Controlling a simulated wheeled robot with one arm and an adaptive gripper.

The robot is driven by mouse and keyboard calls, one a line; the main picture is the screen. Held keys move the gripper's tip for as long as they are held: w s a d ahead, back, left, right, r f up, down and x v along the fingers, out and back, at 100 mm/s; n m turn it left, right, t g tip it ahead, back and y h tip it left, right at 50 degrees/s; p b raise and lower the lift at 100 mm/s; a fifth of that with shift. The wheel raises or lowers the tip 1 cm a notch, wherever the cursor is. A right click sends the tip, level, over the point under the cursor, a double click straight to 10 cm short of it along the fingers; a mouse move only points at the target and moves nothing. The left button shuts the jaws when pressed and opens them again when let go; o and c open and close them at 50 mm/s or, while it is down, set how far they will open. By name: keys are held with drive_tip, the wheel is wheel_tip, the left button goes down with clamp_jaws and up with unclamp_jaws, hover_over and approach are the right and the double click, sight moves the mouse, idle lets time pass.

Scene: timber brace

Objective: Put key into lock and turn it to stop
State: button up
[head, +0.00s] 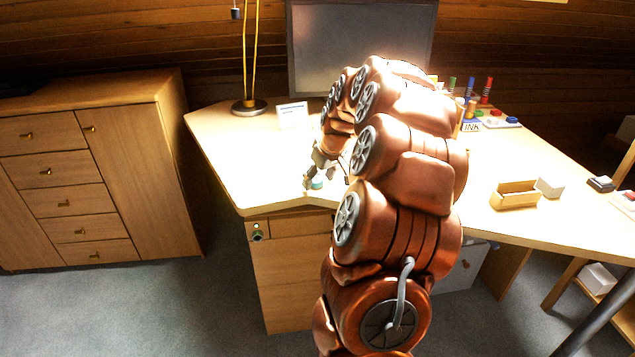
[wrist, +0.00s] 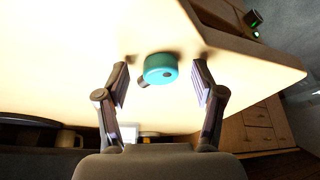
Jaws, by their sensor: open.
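The key shows a round teal head (wrist: 160,68) in the wrist view, lying on the light desk top; a small dark part sticks out beside it. In the head view its teal head (head: 317,184) is just below my gripper (head: 314,176). My gripper also shows in the wrist view (wrist: 160,82), with its fingers open on either side of the teal head and apart from it. The lock (head: 257,233) is a small dark fitting with a green mark on the front of the desk's drawer unit. It also shows in the wrist view (wrist: 253,19) at the upper right.
The desk (head: 225,150) has a lamp (head: 249,106), a white card (head: 293,114) and a monitor (head: 360,45) at the back. A wooden box (head: 515,196) stands at the right. A cabinet (head: 100,170) is on the left, with open floor before it.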

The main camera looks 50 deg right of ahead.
drive_tip(key=shift+c, duration=0.2)
drive_tip(key=c, duration=1.2)
drive_tip(key=shift+r, duration=0.1)
